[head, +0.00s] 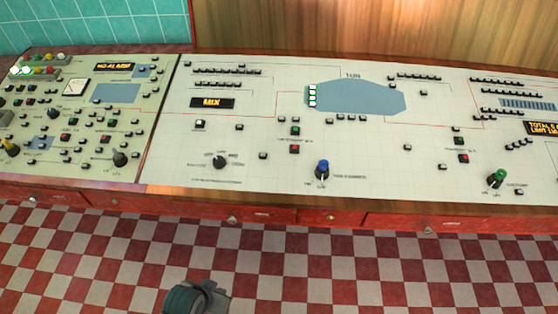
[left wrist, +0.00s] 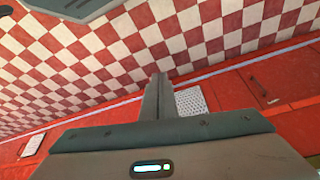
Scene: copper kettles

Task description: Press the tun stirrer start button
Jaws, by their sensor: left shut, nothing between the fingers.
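The sloping cream control panel (head: 270,170) has a blue vessel drawing (head: 355,98) marked TUN. Below and left of this drawing, a green button (head: 295,131) sits above a red button (head: 295,148). Their small labels are too blurred to read. Another green button (head: 459,141) and red button (head: 463,158) sit farther right. My left gripper (head: 215,292) is low at the bottom of the head view, over the floor and well short of the panel. In the left wrist view its fingers (left wrist: 158,85) are together and empty. My right gripper is not in view.
A blue-topped knob (head: 322,169), a black knob (head: 220,162) and a green-topped knob (head: 497,178) stand up near the panel's front edge. Red drawers (head: 280,215) run below it. The checkered floor (head: 400,275) in front is clear.

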